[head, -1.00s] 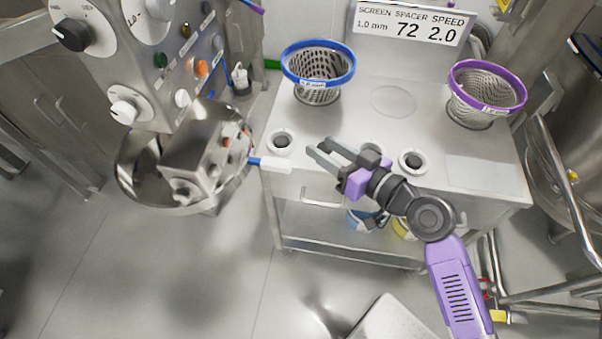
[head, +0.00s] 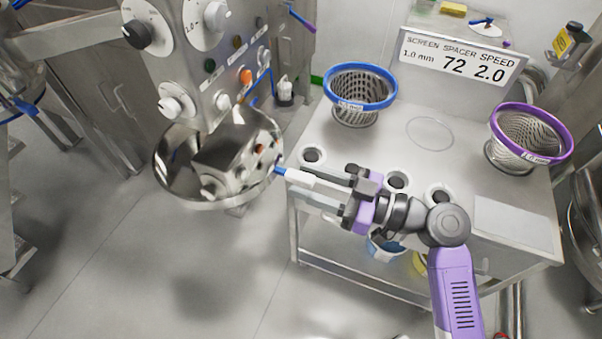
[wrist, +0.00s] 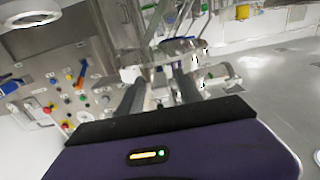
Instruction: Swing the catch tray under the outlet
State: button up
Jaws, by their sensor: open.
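The catch tray (head: 170,182) is a round, shiny steel bowl at left of centre in the head view, below the control panel. Its handle, a white grip (head: 304,177) with a blue collar, points right over the trolley's left edge. My gripper (head: 298,190) is open at this handle, its fingers pointing left along it. The white grip appears to lie by or between the fingers; contact cannot be told. In the wrist view the two dark fingers stand apart, with pale, cluttered shapes beyond them. I cannot clearly make out the outlet.
A steel trolley (head: 458,150) carries a blue-rimmed basket (head: 360,88), a purple-rimmed basket (head: 530,135) and a sign (head: 460,58). The control panel (head: 225,70) with knobs rises behind the tray. The floor (head: 130,265) in front of the tray is clear.

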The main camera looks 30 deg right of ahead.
jog(key=shift+x, duration=0.95)
jog(key=shift+c, duration=0.4)
grip_shut()
dwell(0.4)
